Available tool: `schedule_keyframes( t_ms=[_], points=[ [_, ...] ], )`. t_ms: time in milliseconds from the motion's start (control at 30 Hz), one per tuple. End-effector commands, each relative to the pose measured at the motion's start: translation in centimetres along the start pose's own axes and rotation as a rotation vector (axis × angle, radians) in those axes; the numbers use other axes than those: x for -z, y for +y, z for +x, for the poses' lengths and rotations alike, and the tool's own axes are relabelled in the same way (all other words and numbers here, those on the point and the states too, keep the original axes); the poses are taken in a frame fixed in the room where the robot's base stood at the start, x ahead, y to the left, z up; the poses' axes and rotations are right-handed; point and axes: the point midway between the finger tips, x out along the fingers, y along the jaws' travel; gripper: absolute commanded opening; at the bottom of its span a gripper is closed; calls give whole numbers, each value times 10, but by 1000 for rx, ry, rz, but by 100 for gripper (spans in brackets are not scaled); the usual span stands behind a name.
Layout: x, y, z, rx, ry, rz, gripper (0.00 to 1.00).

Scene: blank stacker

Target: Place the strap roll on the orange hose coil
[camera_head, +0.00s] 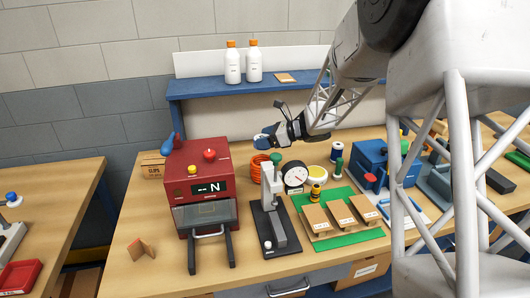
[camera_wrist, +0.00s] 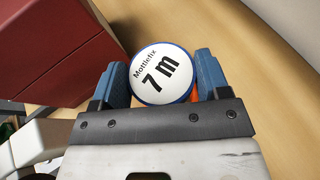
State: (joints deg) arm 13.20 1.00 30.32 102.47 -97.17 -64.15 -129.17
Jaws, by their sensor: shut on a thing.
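The strap roll (camera_wrist: 162,75) is a round piece with a white face reading "Mottlefix 7 m" and a blue rim. My gripper (camera_wrist: 163,68) is shut on it, with one blue finger on each side. In the head view my gripper (camera_head: 265,141) is above the bench, just above the orange hose coil (camera_head: 261,166). The coil lies on the bench between the red machine and the grey stand, partly hidden. In the wrist view only a sliver of orange (camera_wrist: 195,95) shows beside the roll, mostly hidden by it and a finger.
The red machine (camera_head: 201,160) with a display stands left of the coil. The grey stand (camera_head: 271,205) and a dial gauge (camera_head: 295,174) are in front and to the right. A blue shelf (camera_head: 215,86) with two white bottles is behind.

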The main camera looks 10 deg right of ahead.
Motion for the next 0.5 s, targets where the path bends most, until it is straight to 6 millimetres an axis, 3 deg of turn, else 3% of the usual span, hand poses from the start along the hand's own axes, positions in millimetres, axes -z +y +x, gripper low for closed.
schedule_keyframes(
  t_ms=[167,500],
  points=[
    [13,0,6,1,-1,0,44],
    [15,0,6,0,-1,-1,44]
  ],
)
